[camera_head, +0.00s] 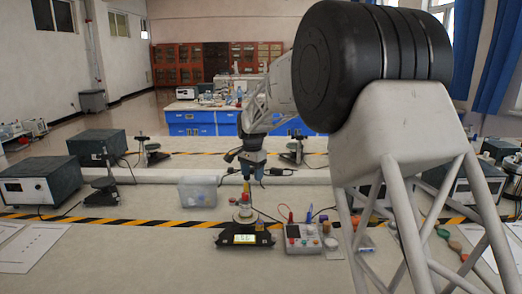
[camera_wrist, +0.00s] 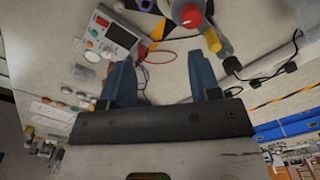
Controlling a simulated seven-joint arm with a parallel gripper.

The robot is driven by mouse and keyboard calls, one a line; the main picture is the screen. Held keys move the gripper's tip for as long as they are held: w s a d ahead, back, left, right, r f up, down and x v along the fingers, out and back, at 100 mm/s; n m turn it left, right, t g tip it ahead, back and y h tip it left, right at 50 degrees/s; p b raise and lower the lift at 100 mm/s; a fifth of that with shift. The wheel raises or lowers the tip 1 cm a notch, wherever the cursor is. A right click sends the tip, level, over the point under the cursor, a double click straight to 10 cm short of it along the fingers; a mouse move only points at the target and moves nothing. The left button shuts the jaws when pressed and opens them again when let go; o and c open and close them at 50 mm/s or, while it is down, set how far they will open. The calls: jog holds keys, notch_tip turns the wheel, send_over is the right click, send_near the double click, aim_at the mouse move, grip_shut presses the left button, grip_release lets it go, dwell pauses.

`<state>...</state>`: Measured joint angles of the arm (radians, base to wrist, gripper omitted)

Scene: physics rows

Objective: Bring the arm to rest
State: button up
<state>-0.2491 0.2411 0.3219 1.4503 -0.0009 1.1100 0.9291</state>
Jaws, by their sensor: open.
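My gripper (camera_head: 253,174) hangs from the end of my arm near the middle of the head view, with its fingers pointing down. It is above and close behind a small stack with a red and yellow top (camera_head: 245,200), which stands on a black scale with a lit display (camera_head: 242,238). In the wrist view my gripper's two blue fingers (camera_wrist: 161,72) are spread wide with nothing between them. The red and yellow parts (camera_wrist: 190,16) show beyond the right finger, apart from it.
A grey meter box (camera_head: 303,239) with leads stands right of the scale. A clear plastic bin (camera_head: 198,191) is to the left. Boxed instruments (camera_head: 40,181) stand farther left. Black-yellow tape (camera_head: 110,220) crosses the table. The front left of the table (camera_head: 140,255) is clear.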

jog(key=s+d+r+n, duration=0.1)
jog(key=s+d+r, duration=0.3)
jog(key=s, duration=0.5)
jog(key=s+d+r+n+t, duration=0.1)
jog(key=s+d+r+n, duration=0.1)
jog(key=s+d, duration=0.55)
jog(key=s+d+r+n, duration=0.1)
jog(key=s+d+r, duration=0.25)
jog(key=s, duration=0.75)
jog(key=s+d+f+n, duration=0.1)
jog(key=s+d+f, duration=0.2)
jog(key=s, duration=1.1)
jog(key=s+d+f+n+t, duration=0.1)
jog(key=s+d+f+n, duration=0.1)
jog(key=s, duration=1.3)
jog(key=shift+s+d+f+n, duration=0.15)
jog(key=shift+d+f+n, duration=0.15)
jog(key=shift+d+f, duration=0.75)
jog(key=shift+d+r, duration=0.1)
jog(key=shift+r, duration=0.05)
